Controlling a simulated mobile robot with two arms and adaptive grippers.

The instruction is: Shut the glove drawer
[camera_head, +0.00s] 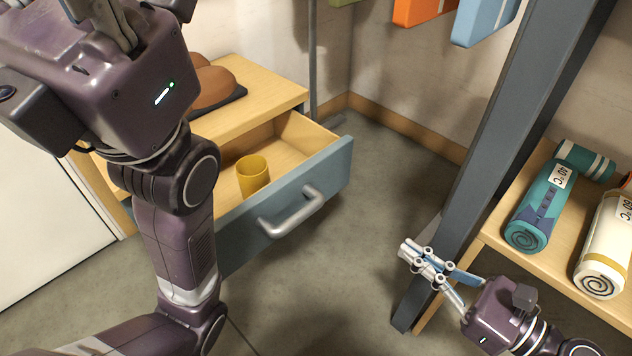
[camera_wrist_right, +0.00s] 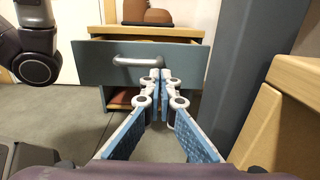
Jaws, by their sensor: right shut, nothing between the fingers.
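The drawer (camera_head: 335,172) with a blue-grey front stands pulled open from a light wooden cabinet, and a yellow cup (camera_head: 253,174) is inside it. Its silver bar handle (camera_head: 292,212) faces the open floor. The drawer front (camera_wrist_right: 95,65) and handle (camera_wrist_right: 135,61) also show ahead in the right wrist view. My right gripper (camera_head: 408,251) is shut and empty, to the right of the drawer and apart from it, near the grey post. My left gripper (camera_head: 118,25) is high at the upper left; its fingertips are cut off. My left arm hides the drawer's left part.
A grey post (camera_head: 500,130) rises close to my right gripper. A wooden shelf (camera_head: 487,228) with rolled towels (camera_head: 540,208) stands at the right. Brown rounded things on a dark tray (camera_head: 232,95) rest on the cabinet top. The floor between drawer and post is clear.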

